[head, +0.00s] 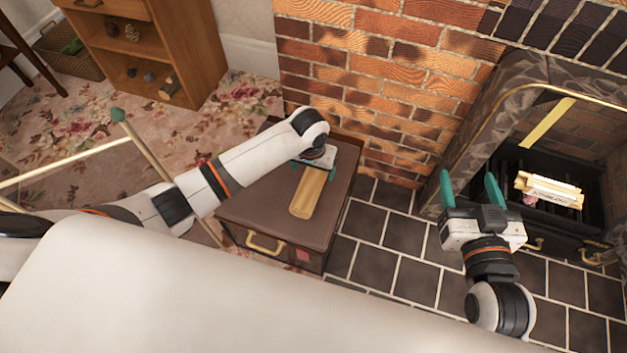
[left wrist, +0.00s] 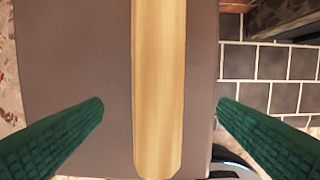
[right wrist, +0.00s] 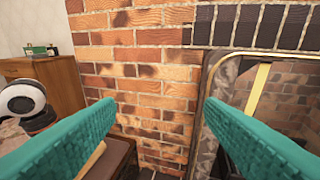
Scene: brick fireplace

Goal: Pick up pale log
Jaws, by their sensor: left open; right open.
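The pale log (head: 309,191) lies on top of a brown chest (head: 253,212) in the head view. It is long, light yellow wood. My left gripper (head: 315,160) is above the log's far end, pointing down; the arm partly hides its fingers. In the left wrist view the log (left wrist: 158,90) runs lengthwise between the two open green fingers of my left gripper (left wrist: 160,125), with a gap on each side. My right gripper (head: 470,180) is open and empty, in front of the fireplace. Its green fingers (right wrist: 160,120) also show in the right wrist view, facing the brick wall.
The fireplace (head: 480,120) at right holds a bundle of light sticks (head: 548,190). Dark tiles (head: 385,245) cover the floor before it. A wooden shelf (head: 150,50) and a basket (head: 70,50) stand at back left. A thin frame with a green knob (head: 118,114) is near my left arm.

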